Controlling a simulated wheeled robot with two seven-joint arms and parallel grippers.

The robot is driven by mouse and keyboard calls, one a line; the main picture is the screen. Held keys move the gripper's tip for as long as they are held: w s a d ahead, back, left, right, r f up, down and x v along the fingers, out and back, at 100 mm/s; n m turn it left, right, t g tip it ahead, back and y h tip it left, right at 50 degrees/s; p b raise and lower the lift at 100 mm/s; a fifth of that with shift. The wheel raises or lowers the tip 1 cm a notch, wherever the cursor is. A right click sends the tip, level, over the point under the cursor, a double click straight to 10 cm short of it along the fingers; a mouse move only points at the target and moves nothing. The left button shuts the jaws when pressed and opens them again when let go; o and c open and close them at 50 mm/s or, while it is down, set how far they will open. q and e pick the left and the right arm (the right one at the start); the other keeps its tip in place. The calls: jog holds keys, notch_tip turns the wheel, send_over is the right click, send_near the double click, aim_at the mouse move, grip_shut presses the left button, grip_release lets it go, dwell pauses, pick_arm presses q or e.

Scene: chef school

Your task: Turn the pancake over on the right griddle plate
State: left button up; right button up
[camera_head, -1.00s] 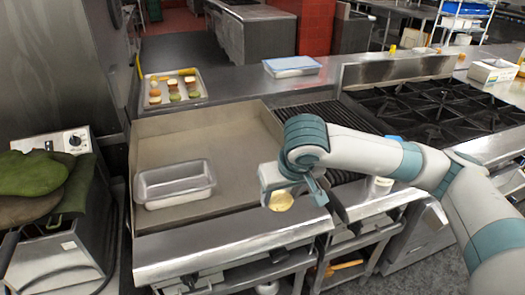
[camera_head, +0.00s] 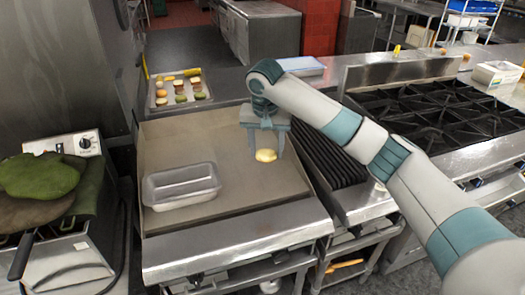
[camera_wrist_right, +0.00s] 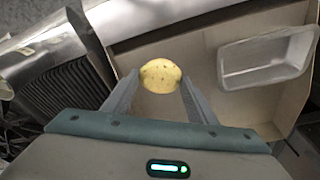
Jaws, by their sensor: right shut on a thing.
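The pancake (camera_head: 266,155) is a small yellow round with brown specks. My right gripper (camera_head: 266,149) is shut on it, pointing down over the right part of the flat griddle plate (camera_head: 230,150). In the right wrist view the pancake (camera_wrist_right: 160,76) sits between the two fingertips, its broad face toward the camera. I cannot tell whether its lower edge touches the plate. My left gripper is not in view.
A clear rectangular pan (camera_head: 181,188) stands on the griddle's left part. A ribbed grill (camera_head: 335,160) and burners (camera_head: 440,115) lie to the right. A tray (camera_head: 204,102) of small round items sits behind the griddle. The plate's middle is bare.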

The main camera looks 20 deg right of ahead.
jog(key=w+d+f+m+g+p, duration=0.1)
jog(key=w+m+g+p, duration=0.1)
jog(key=w+m+p, duration=0.3)
notch_tip(320, 180, down, 6)
jog(key=m+g+y+p, duration=0.1)
jog(key=y, duration=0.1)
jog(key=shift+w+a+f+p, duration=0.2)
jog(key=shift+w+a+p, duration=0.1)
jog(key=shift+w+p, duration=0.05)
